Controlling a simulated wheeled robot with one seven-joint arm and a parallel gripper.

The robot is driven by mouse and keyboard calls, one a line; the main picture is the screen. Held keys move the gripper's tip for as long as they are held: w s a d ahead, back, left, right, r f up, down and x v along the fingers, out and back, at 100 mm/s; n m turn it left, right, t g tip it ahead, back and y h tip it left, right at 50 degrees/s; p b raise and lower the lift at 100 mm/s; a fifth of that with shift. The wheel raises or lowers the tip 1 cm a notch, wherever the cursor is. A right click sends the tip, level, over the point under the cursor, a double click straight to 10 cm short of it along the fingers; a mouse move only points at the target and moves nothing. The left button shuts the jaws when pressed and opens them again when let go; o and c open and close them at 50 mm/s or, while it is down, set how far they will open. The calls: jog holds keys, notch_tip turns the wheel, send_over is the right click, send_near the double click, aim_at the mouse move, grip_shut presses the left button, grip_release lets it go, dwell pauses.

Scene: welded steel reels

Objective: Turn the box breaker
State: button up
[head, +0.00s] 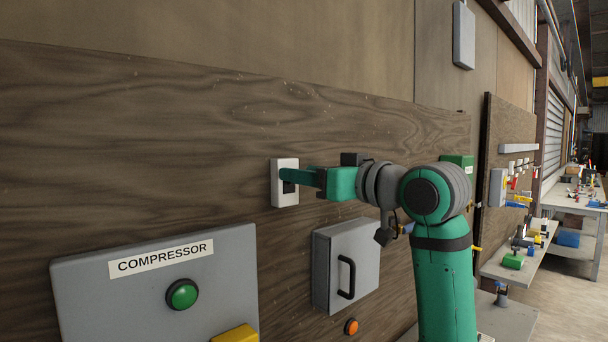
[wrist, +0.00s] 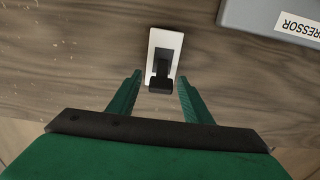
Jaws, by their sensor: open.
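A small white switch plate (head: 278,188) with a black lever is mounted on the wooden panel; I take it to be the box breaker. It also shows in the wrist view (wrist: 177,41), where its black lever (wrist: 161,75) points toward my gripper. My gripper (head: 286,177) is at the plate in the head view, and its finger hides part of the lever. In the wrist view my gripper (wrist: 159,78) is open, with one finger on each side of the lever. A gap shows on both sides, so the fingers do not appear to touch it.
Below is a grey box (head: 331,256) with a black handle. A grey COMPRESSOR panel (head: 90,290) with a green button (head: 182,294) is at lower left. An orange button (head: 351,327) sits under the grey box. Benches with tools stand far right.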

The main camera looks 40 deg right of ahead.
jog(key=c, duration=1.1)
jog(key=shift+o, duration=0.2)
jog(key=shift+a, duration=0.1)
